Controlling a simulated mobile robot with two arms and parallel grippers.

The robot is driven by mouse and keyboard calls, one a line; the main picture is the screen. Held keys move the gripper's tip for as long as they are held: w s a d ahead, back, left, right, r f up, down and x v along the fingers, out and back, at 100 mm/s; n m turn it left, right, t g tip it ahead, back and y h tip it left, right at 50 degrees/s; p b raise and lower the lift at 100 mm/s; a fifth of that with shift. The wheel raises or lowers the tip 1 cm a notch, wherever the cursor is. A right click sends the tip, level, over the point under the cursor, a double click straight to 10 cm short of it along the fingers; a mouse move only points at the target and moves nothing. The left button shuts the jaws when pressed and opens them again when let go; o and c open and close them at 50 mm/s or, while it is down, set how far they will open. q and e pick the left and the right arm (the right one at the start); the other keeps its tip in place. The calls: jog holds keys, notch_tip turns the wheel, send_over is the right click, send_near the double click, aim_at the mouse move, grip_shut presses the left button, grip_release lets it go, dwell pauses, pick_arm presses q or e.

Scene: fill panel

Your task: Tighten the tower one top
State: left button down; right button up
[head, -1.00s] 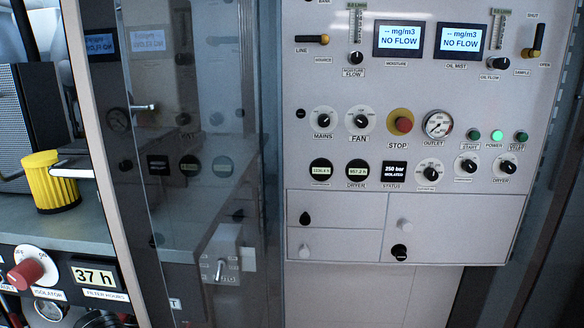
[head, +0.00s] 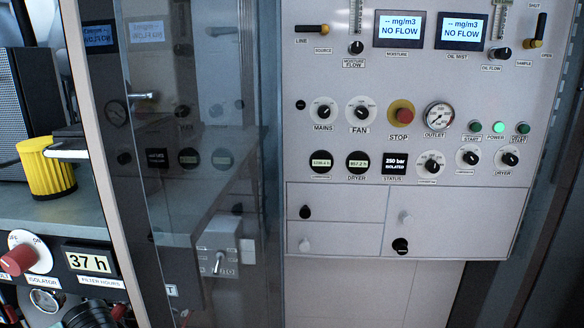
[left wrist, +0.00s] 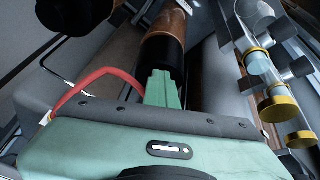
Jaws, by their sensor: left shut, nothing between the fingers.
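I cannot pick out the tower one top for certain in either view. In the left wrist view my left gripper (left wrist: 160,88) is green, with its fingers together and nothing between them. A cylinder with a black lower part (left wrist: 161,58) and a copper-brown upper part (left wrist: 171,28) lies just beyond the fingertips. I cannot tell whether they touch. Clear tubes with yellow caps (left wrist: 279,108) stand to the right of the fingers. The head view shows neither gripper.
The head view shows a control panel (head: 340,225) with knobs and displays. Left of it is a glass door (head: 190,250) with a handle. A yellow ribbed filter (head: 47,170) stands on a grey shelf at the left, above a red isolator knob (head: 18,260). A red hose (left wrist: 95,78) curves left of the gripper.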

pick_arm(q)
jog(key=shift+a+b, duration=0.35)
jog(key=shift+b, duration=0.05)
jog(key=shift+r, duration=0.1)
jog(key=shift+s+d, duration=0.1)
jog(key=shift+s, duration=0.15)
jog(key=r+p, duration=0.1)
jog(key=r, duration=0.2)
jog(key=r+p, duration=0.1)
jog(key=r, duration=0.1)
jog(key=shift+a+r+p, duration=0.3)
jog(key=shift+r+p, duration=0.05)
